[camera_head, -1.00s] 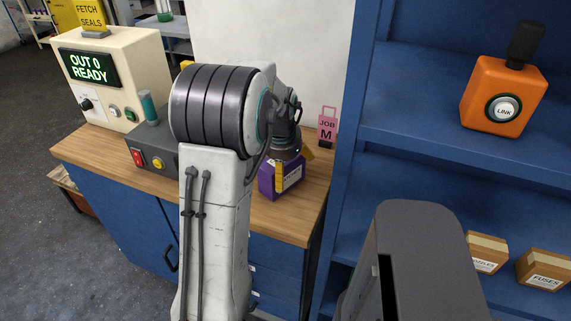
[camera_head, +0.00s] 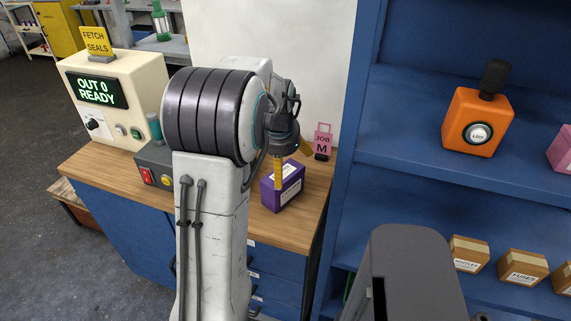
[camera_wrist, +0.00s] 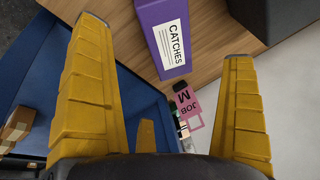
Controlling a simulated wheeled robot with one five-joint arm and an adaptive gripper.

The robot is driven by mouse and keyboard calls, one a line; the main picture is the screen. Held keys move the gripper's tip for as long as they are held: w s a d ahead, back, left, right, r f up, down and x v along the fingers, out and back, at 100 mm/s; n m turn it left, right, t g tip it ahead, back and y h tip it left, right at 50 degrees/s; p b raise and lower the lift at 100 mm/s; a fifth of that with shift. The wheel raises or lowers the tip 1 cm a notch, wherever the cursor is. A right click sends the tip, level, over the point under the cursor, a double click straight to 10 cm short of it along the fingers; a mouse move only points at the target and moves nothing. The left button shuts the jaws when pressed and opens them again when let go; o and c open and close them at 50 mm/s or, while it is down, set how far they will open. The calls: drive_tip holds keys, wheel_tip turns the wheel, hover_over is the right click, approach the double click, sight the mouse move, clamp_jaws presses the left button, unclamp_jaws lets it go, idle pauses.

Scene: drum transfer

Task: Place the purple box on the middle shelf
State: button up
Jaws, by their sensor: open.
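The purple box (camera_head: 286,193) stands on the wooden bench top (camera_head: 230,219), near its right end. My gripper (camera_head: 289,167) is open, with yellow fingers pointing down at the box. One finger overlaps the box in the head view; whether it touches cannot be told. The blue shelf unit (camera_head: 450,165) stands to the right. Its shelf with the orange LINK unit (camera_head: 477,121) has bare room left of that unit.
A pink JOB M tag (camera_head: 322,141) stands behind the box. A grey switch box (camera_head: 155,166) and a cream control box (camera_head: 117,97) are on the bench's left. Several cartons (camera_head: 522,266) sit on a lower shelf. The shelf unit's upright (camera_head: 352,110) borders the bench.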

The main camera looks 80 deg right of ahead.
drive_tip(key=w+a+r+n+t, duration=0.1)
drive_tip(key=w+a+r+n, duration=0.35)
drive_tip(key=w+a, duration=0.65)
drive_tip(key=w+a+r+n+t, duration=0.2)
drive_tip(key=w+a+r+n, duration=0.2)
drive_tip(key=w+a+n, duration=0.55)
drive_tip(key=w+a+n+t+y, duration=0.15)
drive_tip(key=w+a+n, duration=0.3)
drive_tip(key=a, duration=1.05)
drive_tip(key=s+a+f+n+y, duration=0.1)
drive_tip(key=s+a+n, duration=0.3)
drive_tip(key=a, duration=0.6)
drive_tip(key=shift+a+f+n+y+p, duration=0.15)
drive_tip(key=shift+a+n+y+p, duration=0.25)
drive_tip(key=shift+n, duration=0.55)
drive_tip(key=shift+s+d, duration=0.1)
drive_tip(key=shift+d, duration=0.1)
